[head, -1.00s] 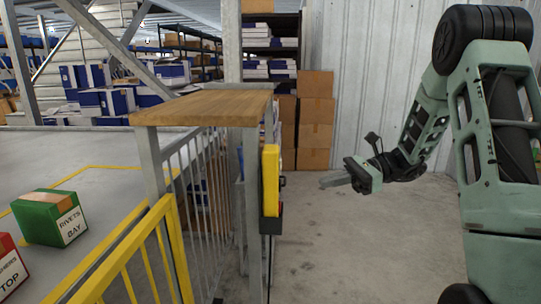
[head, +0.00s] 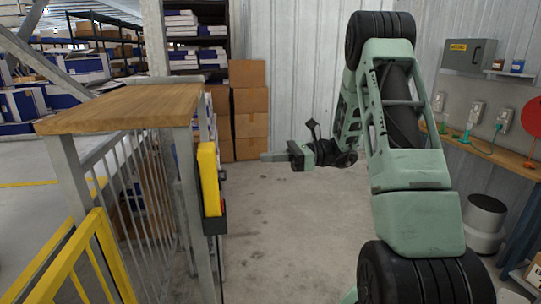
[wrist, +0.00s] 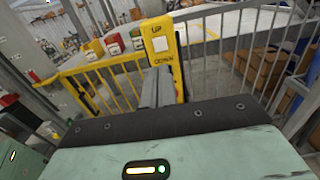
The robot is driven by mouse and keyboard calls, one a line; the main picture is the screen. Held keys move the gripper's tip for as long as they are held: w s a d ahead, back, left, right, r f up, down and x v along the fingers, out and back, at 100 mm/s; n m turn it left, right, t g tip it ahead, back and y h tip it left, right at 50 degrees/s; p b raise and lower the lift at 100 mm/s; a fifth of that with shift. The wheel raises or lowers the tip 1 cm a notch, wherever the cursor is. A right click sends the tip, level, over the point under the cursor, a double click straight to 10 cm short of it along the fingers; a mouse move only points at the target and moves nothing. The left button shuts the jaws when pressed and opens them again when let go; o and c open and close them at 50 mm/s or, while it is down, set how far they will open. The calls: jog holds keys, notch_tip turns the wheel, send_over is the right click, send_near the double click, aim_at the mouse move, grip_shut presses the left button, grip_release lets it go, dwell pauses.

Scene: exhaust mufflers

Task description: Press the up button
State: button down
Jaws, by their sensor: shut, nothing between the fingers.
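The yellow control box (head: 208,180) is mounted on the grey gate post, seen edge-on in the head view. In the wrist view the box (wrist: 172,84) faces me, with the word UP above a pale square up button (wrist: 160,44). In the wrist view the gripper fingers (wrist: 157,80) show below the up button and cover part of the box's lower face.
A wooden-topped grey frame (head: 125,104) and a yellow railing (head: 75,262) stand left of the box. Stacked cartons (head: 248,110) stand behind. A workbench (head: 490,152) lies along the right wall. The concrete floor (head: 285,230) between is clear.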

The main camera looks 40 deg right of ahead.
aim_at(218, 162)
jog(key=p+x, duration=0.2)
jog(key=x, duration=0.8)
jog(key=shift+p, duration=0.35)
jog(key=shift+w+a, duration=0.15)
jog(key=shift+a, duration=0.05)
